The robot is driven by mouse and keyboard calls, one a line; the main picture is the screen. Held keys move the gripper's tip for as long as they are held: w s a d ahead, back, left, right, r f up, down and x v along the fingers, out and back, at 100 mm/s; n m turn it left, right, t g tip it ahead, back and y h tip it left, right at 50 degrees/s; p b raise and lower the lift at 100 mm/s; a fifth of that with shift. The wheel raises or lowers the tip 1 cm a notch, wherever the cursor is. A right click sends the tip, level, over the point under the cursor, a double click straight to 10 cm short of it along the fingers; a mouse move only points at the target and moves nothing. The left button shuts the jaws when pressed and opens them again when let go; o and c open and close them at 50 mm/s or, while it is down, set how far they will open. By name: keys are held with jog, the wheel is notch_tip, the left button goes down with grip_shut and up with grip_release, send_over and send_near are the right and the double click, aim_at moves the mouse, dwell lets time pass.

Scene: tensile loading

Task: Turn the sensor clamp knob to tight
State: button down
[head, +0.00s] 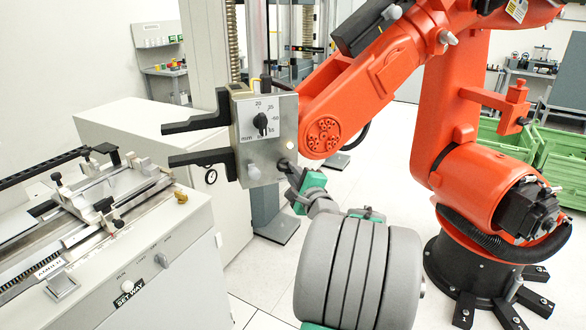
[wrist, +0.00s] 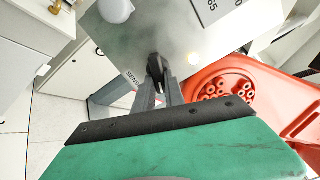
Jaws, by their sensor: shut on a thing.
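The sensor head (head: 244,135) is a metal box with two black arms pointing left and a dial marked in mm on its face. The sensor clamp knob (wrist: 155,68) is small and black, at the box's lower right corner in the head view (head: 282,163). My gripper (wrist: 160,86) is shut on this knob, its grey fingers on either side. In the head view my gripper (head: 290,171) reaches up to it from below right. A label starting "SENS" lies beside the knob in the wrist view, partly hidden by my fingers. The knob's pointing direction is hard to read.
A black dial knob (head: 261,122) and a pale round knob (head: 254,171) sit on the same face. An orange robot arm (head: 350,85) stands close on the right. A specimen bench (head: 110,215) with metal clamps is at the left. Pale floor shows between them.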

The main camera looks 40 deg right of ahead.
jog(key=shift+f+m, duration=0.1)
jog(key=shift+m, duration=0.5)
jog(key=c, duration=1.4)
grip_release()
jog(key=b+v, duration=0.2)
jog(key=v, duration=0.6)
jog(key=shift+w, duration=0.1)
